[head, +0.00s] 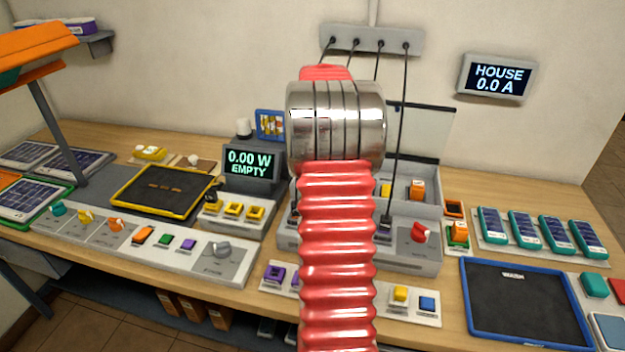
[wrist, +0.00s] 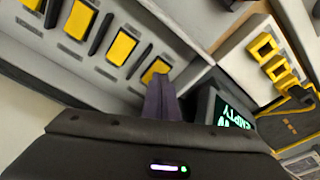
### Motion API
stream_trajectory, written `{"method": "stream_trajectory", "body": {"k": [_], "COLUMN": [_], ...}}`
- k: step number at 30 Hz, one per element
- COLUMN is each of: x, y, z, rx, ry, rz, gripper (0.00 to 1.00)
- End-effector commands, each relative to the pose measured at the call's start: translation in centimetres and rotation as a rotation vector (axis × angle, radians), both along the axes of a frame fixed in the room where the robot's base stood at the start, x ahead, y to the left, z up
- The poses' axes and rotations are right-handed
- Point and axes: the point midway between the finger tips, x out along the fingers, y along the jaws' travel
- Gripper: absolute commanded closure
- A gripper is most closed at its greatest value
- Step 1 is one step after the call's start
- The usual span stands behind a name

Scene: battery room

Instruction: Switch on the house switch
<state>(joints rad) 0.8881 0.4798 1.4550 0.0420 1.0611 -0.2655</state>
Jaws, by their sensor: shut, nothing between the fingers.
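The wall display (head: 497,78) reads HOUSE 0.0 A. No control carries a readable house label, so I cannot tell which one is the house switch. A red rotary knob (head: 418,232) sits at the right end of the grey unit (head: 425,262). In the head view my arm hides the gripper and the middle of the grey unit.
A meter (head: 250,163) reads 0.00 W EMPTY and stands left of my arm; it also shows in the wrist view (wrist: 232,115). Black cables (head: 402,120) hang from the wall strip. Teal packs (head: 525,230) and a blue-rimmed tray (head: 464,300) lie at right.

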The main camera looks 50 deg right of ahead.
Motion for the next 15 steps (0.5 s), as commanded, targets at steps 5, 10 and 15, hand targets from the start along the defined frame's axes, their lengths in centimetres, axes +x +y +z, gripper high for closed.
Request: {"method": "stream_trajectory", "body": {"k": [5,10,15], "x": [0.0,0.0,0.0], "y": [0.0,0.0,0.0], "z": [1.0,2.0,3.0], "rx": [0.000,-0.001,-0.001], "ry": [0.000,-0.001,-0.001], "rz": [0.000,0.000,0.000], "gripper": [1.00,1.00,1.00]}}
